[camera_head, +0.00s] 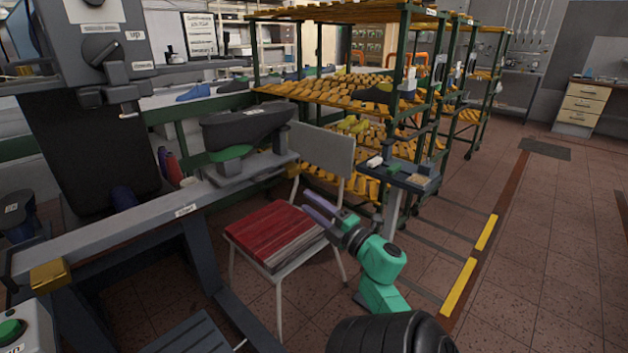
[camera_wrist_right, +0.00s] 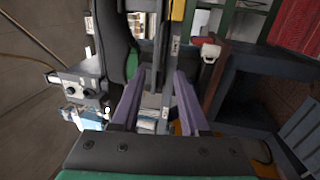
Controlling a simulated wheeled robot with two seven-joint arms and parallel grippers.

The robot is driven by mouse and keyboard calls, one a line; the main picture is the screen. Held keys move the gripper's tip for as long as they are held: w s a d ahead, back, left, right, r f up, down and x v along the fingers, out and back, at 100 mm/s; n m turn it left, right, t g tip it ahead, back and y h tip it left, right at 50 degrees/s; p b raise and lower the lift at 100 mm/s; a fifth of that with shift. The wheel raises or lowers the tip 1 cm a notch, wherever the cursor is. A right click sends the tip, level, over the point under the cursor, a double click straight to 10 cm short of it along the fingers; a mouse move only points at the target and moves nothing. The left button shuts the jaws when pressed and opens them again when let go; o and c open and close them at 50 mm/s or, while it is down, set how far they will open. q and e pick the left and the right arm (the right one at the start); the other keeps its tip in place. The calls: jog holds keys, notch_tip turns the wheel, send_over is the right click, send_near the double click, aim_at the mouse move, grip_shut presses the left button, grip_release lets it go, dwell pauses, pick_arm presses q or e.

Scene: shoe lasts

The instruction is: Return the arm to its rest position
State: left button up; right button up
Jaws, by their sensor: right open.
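My right gripper (camera_head: 308,202) has two purple fingers and hangs at the end of my green right arm (camera_head: 380,258). In the head view it points up and left, in front of the chair (camera_head: 325,148) and by the right edge of its red seat (camera_head: 270,232). I cannot tell whether it touches the chair. In the right wrist view the same gripper (camera_wrist_right: 158,92) has its fingers spread apart, with nothing held between them. The upper end of my right arm shows as a black rounded part at the bottom. My left gripper is not in view.
A grey machine bench (camera_head: 110,238) at left bears a dark shoe last (camera_head: 245,125). Racks (camera_head: 340,98) with many orange-brown lasts stand behind the chair. A small stand (camera_head: 402,178) is right of the chair. The tiled floor (camera_head: 550,260) at right is mostly clear, with yellow strips.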

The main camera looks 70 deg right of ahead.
jog(key=shift+s+a, duration=0.1)
jog(key=shift+s, duration=0.2)
dwell(0.4)
jog(key=w+a+f+m+g+p, duration=0.1)
jog(key=a+f+m+g+p, duration=0.15)
jog(key=f, duration=0.75)
jog(key=a+f+m+g+y+p, duration=0.1)
jog(key=f+m+g, duration=0.25)
jog(key=f, duration=0.65)
jog(key=w+a+f+m+g+p, duration=0.15)
jog(key=f+m, duration=0.25)
jog(key=f, duration=0.6)
jog(key=s+a+f+m+g+y+p, duration=0.1)
jog(key=s+a+f+g+y+p, duration=0.2)
jog(key=a+f, duration=0.5)
jog(key=s+a+f+m+g+y+p, duration=0.1)
jog(key=s+a+f+g, duration=0.2)
jog(key=s+a+f, duration=0.4)
jog(key=s+a+f+g, duration=0.2)
jog(key=s+a+f, duration=0.1)
jog(key=s+a, duration=0.1)
jog(key=s+a+f+g+y+p, duration=0.1)
jog(key=s+a+f+g, duration=0.1)
jog(key=s, duration=0.5)
jog(key=a+f, duration=0.1)
jog(key=a, duration=0.1)
jog(key=shift+a+y, duration=0.3)
jog(key=shift+a, duration=0.1)
